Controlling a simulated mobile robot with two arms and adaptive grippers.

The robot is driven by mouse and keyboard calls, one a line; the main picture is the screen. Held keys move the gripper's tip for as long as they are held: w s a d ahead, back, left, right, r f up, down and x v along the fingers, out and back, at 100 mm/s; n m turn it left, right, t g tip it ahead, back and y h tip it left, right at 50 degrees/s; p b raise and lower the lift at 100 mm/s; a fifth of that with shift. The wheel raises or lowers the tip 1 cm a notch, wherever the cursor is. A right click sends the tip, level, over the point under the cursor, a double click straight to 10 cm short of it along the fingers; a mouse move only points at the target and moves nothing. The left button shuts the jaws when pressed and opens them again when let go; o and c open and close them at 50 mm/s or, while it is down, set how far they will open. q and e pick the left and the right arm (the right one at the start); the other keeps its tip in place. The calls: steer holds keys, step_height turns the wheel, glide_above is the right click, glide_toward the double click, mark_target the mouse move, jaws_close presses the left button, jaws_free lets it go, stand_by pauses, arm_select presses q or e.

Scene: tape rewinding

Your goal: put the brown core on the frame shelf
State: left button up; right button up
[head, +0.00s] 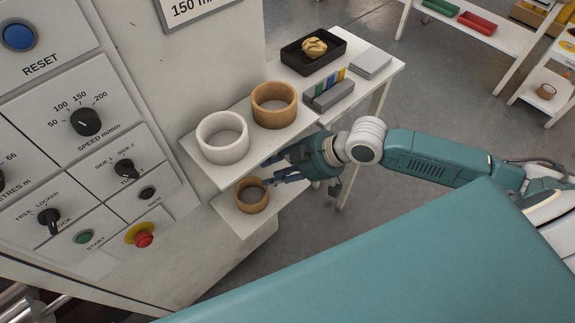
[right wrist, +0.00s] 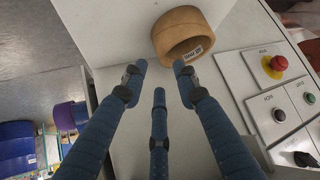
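A brown core (head: 252,195) stands on the lower white shelf (head: 232,215) at the side of the machine. Another brown core (head: 274,104) and a white core (head: 222,140) stand on the upper shelf (head: 213,178) above it. My right gripper (head: 276,170) is beside the lower core, with its fingers pointing left toward it. In the right wrist view its fingers (right wrist: 160,82) are spread and empty. A brown core (right wrist: 184,38) with a small white label lies just beyond the fingertips there, apart from them. My left gripper is not in view.
The control panel with a red stop button (head: 142,238) is left of the shelves. A side table right of them holds a black tray (head: 313,52), a grey box (head: 333,96) and white sheets (head: 370,62). A teal surface (head: 420,270) fills the lower right.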

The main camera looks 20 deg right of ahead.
steer(key=v, duration=0.6)
steer(key=shift+d+r, duration=0.1)
steer(key=shift+r, duration=0.05)
steer(key=s+a+f, duration=0.5)
steer(key=a, duration=0.1)
steer(key=s+d+f+m+g+h, duration=0.2)
steer(key=s+d+f+m+h, duration=0.35)
steer(key=s+d+m, duration=0.35)
steer(key=s+f+g+h, duration=0.1)
steer(key=s+f, duration=0.2)
steer(key=f, duration=1.2)
steer(key=s+f+g, duration=0.1)
steer(key=s+f, duration=0.1)
steer(key=f, duration=1.2)
steer(key=s+d+f, duration=0.2)
steer(key=s+f, duration=1.1)
steer(key=s, duration=0.3)
steer(key=shift+d+f+n+g, duration=0.3)
steer(key=shift+n, duration=0.1)
